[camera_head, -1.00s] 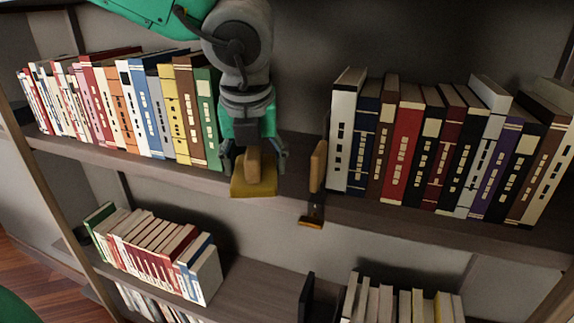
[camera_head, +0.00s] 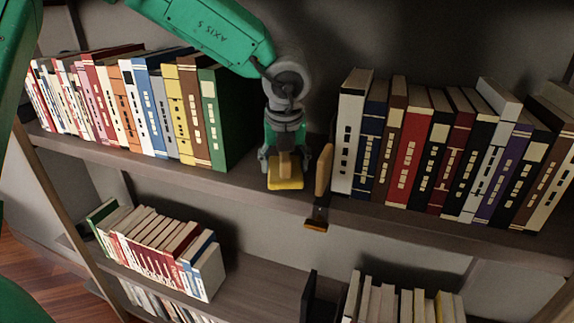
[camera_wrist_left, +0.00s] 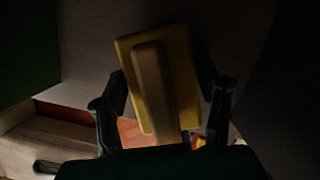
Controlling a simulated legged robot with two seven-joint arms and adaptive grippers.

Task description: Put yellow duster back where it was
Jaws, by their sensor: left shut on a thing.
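The yellow duster (camera_head: 286,184) has a yellow pad and a tan wooden handle. In the head view it is at the upper shelf, in the gap between the two rows of books. My left gripper (camera_head: 284,164) is shut on the duster's handle. In the left wrist view the duster (camera_wrist_left: 184,75) sits between the two fingers of my left gripper (camera_wrist_left: 165,105), its pad facing away. I cannot tell whether the pad touches the shelf. My right gripper is not in view.
A green book (camera_head: 222,125) ends the left row. A wooden-handled tool (camera_head: 323,170) stands just right of the duster, beside a white book (camera_head: 348,135). The upper shelf board (camera_head: 243,183) has bare room left of the duster. More books (camera_head: 158,240) fill the lower shelf.

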